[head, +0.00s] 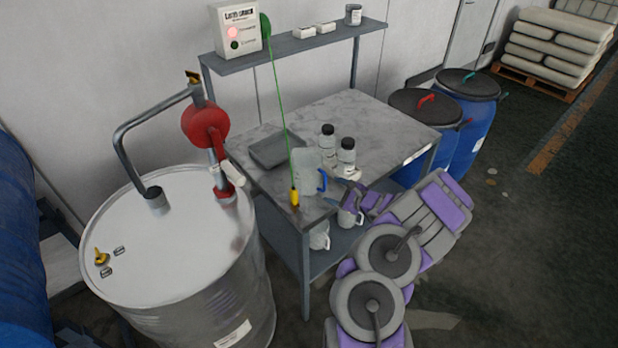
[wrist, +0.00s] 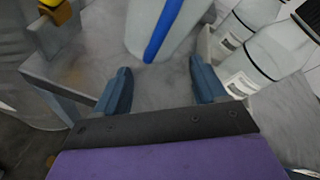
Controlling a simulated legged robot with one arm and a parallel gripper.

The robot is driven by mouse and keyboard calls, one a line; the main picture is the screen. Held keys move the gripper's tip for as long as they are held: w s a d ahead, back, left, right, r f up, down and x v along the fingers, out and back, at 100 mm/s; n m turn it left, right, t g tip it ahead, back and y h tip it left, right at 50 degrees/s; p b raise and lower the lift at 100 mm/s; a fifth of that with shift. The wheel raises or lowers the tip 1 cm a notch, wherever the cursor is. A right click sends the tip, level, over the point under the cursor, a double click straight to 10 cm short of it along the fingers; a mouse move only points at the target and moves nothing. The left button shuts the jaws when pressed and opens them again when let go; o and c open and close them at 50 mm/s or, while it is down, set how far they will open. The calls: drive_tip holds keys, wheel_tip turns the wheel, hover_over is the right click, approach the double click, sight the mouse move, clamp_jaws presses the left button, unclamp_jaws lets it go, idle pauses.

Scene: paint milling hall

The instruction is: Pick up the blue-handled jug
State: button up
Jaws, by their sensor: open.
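The blue-handled jug (head: 306,172) is a pale, translucent vessel standing on the marble-topped table near its front corner. Its blue handle faces right, toward my gripper, in the head view. In the wrist view the jug (wrist: 138,28) is ahead at the top, cut off by the frame, with its blue handle (wrist: 163,32) upright between the lines of my two fingers. My gripper (wrist: 162,88) is open, with its fingertips apart and short of the handle. In the head view my gripper (head: 346,190) is just right of the handle, and its fingers are partly hard to make out.
Two dark-capped bottles (head: 346,157) stand close right of the jug, also in the wrist view (wrist: 262,55). A grey tray (head: 275,150) lies behind it. A yellow clamp on a green cord (head: 294,196) hangs close left. A large drum (head: 175,240) stands left of the table.

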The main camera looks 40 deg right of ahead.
sight(319, 185)
drive_tip(key=b+x, duration=0.1)
drive_tip(key=x, duration=0.3)
drive_tip(key=shift+w+a+f, duration=0.1)
drive_tip(key=shift+w+a, duration=0.1)
drive_tip(key=shift+w, duration=0.15)
drive_tip(key=shift+c, duration=0.5)
clamp_jaws()
